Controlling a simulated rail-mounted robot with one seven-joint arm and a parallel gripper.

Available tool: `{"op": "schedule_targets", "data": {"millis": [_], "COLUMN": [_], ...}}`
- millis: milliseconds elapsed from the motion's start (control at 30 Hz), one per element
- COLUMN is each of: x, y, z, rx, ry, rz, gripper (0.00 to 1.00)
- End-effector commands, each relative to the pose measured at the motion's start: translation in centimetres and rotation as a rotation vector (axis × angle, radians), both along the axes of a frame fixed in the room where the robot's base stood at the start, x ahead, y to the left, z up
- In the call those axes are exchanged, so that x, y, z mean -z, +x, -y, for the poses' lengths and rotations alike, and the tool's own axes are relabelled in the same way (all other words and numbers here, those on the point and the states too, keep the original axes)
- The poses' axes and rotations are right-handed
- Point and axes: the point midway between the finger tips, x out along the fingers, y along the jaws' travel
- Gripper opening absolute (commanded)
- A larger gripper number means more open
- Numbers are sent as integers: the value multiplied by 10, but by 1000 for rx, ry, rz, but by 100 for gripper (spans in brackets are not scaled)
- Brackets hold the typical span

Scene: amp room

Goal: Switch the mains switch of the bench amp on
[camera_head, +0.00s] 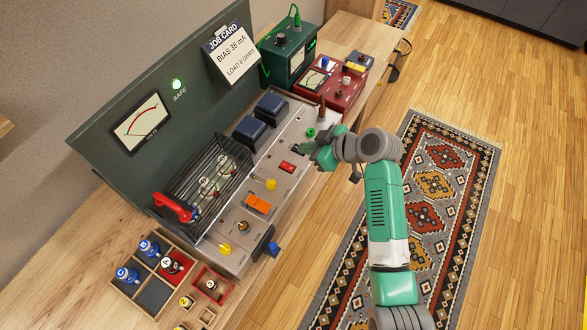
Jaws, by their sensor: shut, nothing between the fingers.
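The bench amp (232,262) is a pale metal chassis on the wooden bench, with a wire cage (213,178) over its tubes and two dark blue blocks behind. Its top carries a red rocker-like part (287,166), a wider orange part (258,204), yellow knobs (271,184) and a green part (310,133). Their labels are too small to read, so I cannot tell which is the mains switch or its position. My gripper (305,151) is shut and empty over the amp's far right end, near the red and green parts. Whether it touches anything is unclear.
A dark panel behind holds a meter (142,122), a lit green SAFE lamp (177,84) and a job card (231,52). A green instrument (290,52) and a red one (334,84) stand beyond the amp. A compartment tray (155,293) stands at the near end.

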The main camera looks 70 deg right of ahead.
Motion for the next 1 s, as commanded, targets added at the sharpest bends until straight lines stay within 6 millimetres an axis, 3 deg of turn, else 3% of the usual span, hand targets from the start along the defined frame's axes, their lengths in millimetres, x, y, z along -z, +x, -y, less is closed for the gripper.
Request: {"op": "schedule_targets", "data": {"millis": [33,133,533,667,1000], "x": [17,27,30,42,88], "y": [-10,-21,-19,-5,53], "z": [3,6,6,8,16], "rx": [3,0,-1,-3,-3], "ry": [15,30,34,34,34], "rz": [-3,-5,-5,-5,-5], "gripper": [0,0,0,0,0]}}
